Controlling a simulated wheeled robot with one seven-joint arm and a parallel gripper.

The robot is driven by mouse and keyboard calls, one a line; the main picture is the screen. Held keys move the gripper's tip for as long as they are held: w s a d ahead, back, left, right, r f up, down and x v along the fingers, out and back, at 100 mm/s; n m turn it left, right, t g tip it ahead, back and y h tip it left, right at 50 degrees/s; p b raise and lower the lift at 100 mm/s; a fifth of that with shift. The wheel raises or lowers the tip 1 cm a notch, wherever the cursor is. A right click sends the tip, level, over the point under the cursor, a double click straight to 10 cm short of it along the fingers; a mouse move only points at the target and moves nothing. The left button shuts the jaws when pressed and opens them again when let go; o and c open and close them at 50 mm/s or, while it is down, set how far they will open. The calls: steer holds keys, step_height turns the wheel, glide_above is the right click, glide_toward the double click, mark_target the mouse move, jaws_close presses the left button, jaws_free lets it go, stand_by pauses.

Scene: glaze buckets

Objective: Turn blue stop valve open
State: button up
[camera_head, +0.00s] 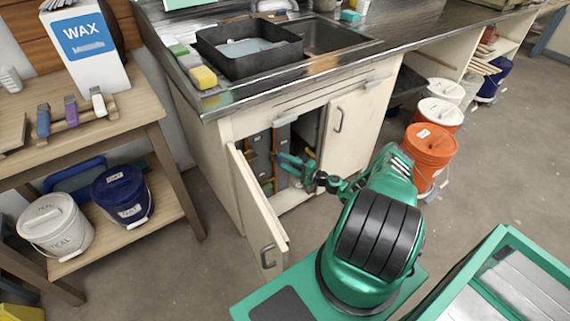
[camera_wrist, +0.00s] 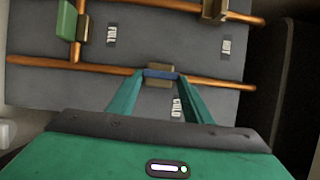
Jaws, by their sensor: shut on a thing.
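The blue stop valve handle (camera_wrist: 161,74) shows in the wrist view as a short bar in front of a brass body (camera_wrist: 159,67). It lies nearly in line with the copper pipe (camera_wrist: 100,66) that runs across the grey panel. My gripper (camera_wrist: 161,77) is shut on this handle, with one teal finger at each end of it. In the head view my gripper (camera_head: 290,166) reaches into the sink cabinet, and the blue handle cannot be made out there.
A green valve handle (camera_wrist: 67,20) and another brass fitting (camera_wrist: 215,10) sit higher on the panel. The cabinet's left door (camera_head: 257,208) stands open; its right door (camera_head: 345,130) looks shut. Buckets, including an orange one (camera_head: 428,150), stand on the right.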

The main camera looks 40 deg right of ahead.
steer(key=shift+s+d+f, duration=0.1)
steer(key=shift+d+f, duration=0.1)
steer(key=shift+f, duration=0.05)
steer(key=o, duration=1.1)
steer(key=shift+c, duration=0.2)
steer(key=shift+a, duration=0.1)
steer(key=shift+r, duration=0.1)
steer(key=v, duration=1)
steer(key=shift+s, duration=0.3)
